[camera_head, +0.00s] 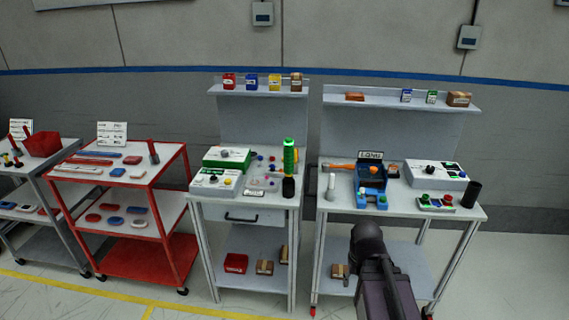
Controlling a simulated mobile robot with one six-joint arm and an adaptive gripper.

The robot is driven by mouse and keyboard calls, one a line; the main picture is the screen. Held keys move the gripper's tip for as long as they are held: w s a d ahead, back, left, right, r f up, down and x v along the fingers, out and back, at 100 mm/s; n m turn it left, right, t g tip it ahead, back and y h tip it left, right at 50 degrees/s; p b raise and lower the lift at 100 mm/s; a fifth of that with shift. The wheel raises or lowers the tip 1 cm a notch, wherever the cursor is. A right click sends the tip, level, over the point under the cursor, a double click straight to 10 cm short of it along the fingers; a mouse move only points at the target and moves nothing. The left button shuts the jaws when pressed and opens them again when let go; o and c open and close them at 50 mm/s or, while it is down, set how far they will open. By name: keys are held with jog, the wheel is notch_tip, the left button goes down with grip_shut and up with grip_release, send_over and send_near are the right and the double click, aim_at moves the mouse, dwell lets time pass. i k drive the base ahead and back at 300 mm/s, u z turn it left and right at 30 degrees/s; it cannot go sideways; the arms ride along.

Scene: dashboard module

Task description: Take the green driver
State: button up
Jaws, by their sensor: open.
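A tall, ribbed bright green cylinder (289,156) stands at the right side of the middle workbench. It is the most driver-like green thing here, but I cannot tell for sure that it is the green driver. A short black cylinder (288,187) stands just in front of it, near the bench's front edge. Small handled items in red, green and dark colours (12,160) lie on the far left cart, too small to identify. My dark arm rises at the bottom right, in front of the right workbench. My gripper's fingers do not show.
The middle bench (225,208) also holds green and white boxes with buttons. The right bench (335,206) holds a blue device (370,178), a white control box (434,172) and a black cylinder (472,194). A red cart (140,181) stands left. Open floor lies in front.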

aim_at(289, 151)
jog(key=i, duration=0.85)
jog(key=z, duration=0.05)
